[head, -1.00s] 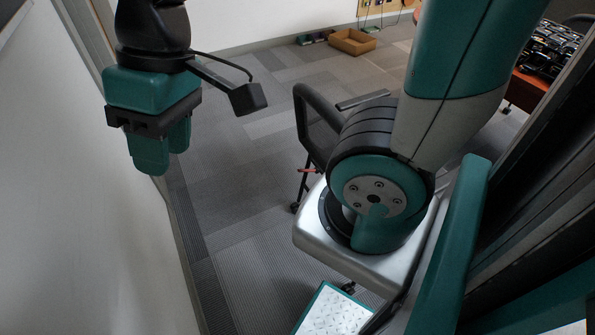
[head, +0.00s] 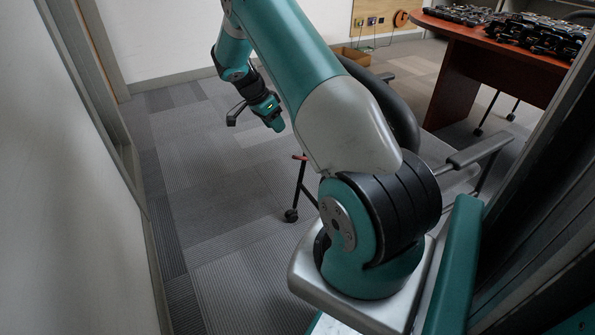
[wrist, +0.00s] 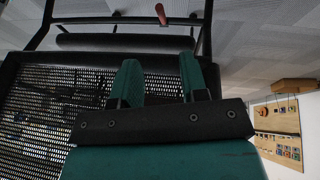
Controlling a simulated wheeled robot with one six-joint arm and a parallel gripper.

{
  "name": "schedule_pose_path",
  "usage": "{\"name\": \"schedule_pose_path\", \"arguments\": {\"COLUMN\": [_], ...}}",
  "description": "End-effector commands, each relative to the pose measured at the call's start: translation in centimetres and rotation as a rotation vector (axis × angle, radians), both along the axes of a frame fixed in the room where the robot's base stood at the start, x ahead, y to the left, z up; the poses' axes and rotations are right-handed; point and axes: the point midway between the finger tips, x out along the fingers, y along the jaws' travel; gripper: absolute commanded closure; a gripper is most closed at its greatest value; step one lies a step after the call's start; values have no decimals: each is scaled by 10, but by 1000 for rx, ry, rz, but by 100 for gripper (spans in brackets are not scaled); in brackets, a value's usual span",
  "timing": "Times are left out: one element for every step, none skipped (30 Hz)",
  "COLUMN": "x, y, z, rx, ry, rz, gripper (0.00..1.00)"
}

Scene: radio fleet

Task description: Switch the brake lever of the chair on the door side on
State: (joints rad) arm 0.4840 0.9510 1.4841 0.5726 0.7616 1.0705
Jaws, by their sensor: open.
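The black chair (head: 402,112) stands behind my arm in the head view, partly hidden by it. Its red-orange brake lever (head: 300,157) sticks out to the left above a leg with a caster. In the wrist view the lever (wrist: 161,14) shows at the top centre, on the chair's dark frame bar, beyond my fingertips. The chair's mesh (wrist: 50,100) fills the left of that view. My gripper (head: 277,126) is in the air left of the chair, up and left of the lever in the picture. In the wrist view its two fingers (wrist: 160,68) are apart with nothing between them.
A wooden table (head: 500,45) with several dark devices stands at the back right. A cardboard box (head: 350,55) and a wall panel (head: 376,18) are at the back. A white wall (head: 50,180) bounds the left. The grey carpet (head: 205,165) between wall and chair is clear.

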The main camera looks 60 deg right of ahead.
Motion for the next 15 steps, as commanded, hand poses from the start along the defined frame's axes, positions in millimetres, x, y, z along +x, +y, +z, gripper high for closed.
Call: {"name": "schedule_pose_path", "arguments": {"x": [-2, -3, -5, -6, -8, -10, -12, -14, -17, -19, -21, -24, -26, -28, -31], "y": [-3, -4, -5, -6, -7, -10, -12, -13, -16, -17, -20, -22, -24, -26, -29], "z": [-6, -9, -13, -17, -23, -30, -36, -43, -51, -57, -64, -73, -79, -85, -94], "rx": [-4, -5, -4, -3, -2, -2, -2, -2, -2, -1, 0, -1, -1, -1, -1], "ry": [1, 1, 2, 3, 4, 4, 4, 5, 4, 4, 4, 4, 4, 4, 3], "rz": [-9, -10, -10, -10, -9, -9, -8, -9, -7, -7, -7, -7, -7, -7, -6], "gripper": [60, 60, 60, 60, 60, 60, 60, 60, 60, 60, 60, 60, 60, 60, 60]}}
